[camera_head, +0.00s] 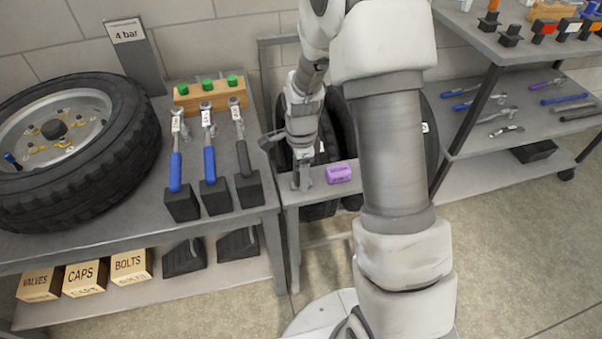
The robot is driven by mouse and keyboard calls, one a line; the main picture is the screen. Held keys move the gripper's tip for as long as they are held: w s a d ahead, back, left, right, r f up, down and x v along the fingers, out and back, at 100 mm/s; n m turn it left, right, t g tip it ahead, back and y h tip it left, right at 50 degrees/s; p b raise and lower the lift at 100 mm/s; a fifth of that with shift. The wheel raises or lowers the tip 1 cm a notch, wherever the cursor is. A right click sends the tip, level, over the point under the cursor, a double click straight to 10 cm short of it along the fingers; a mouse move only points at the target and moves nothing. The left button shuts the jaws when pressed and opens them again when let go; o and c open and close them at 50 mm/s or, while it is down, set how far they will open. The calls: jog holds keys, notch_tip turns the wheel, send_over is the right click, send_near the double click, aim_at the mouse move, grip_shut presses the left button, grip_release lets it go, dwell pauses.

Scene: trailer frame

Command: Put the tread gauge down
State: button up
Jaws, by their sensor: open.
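A small purple block-shaped object (339,173), which looks like the tread gauge, lies on the narrow grey ledge (322,190) in front of the standing tyres. My gripper (301,181) points down at the ledge just left of the purple object, with a small gap between them. The gripper is open, and I see nothing held in it. The fingertips are small in the view, and their exact height over the ledge is hard to tell.
Left of the ledge, a bench (120,236) bears a wheel (75,150), several torque wrenches in black holders (215,196) and a wooden block with green caps (210,93). Standing tyres (336,130) are behind my gripper. A tool rack (477,150) stands right.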

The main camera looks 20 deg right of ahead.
notch_tip(320, 180, up, 12)
jog(key=p, duration=0.2)
jog(key=shift+r+p, duration=0.25)
jog(key=shift+p, duration=0.15)
jog(key=s+r+n+t, duration=0.5)
jog(key=s+r+n, duration=1.2)
jog(key=s, duration=0.3)
jog(key=shift+s+r+n+t, duration=0.25)
jog(key=shift+r+n+t, duration=0.05)
jog(key=shift+n, duration=0.2)
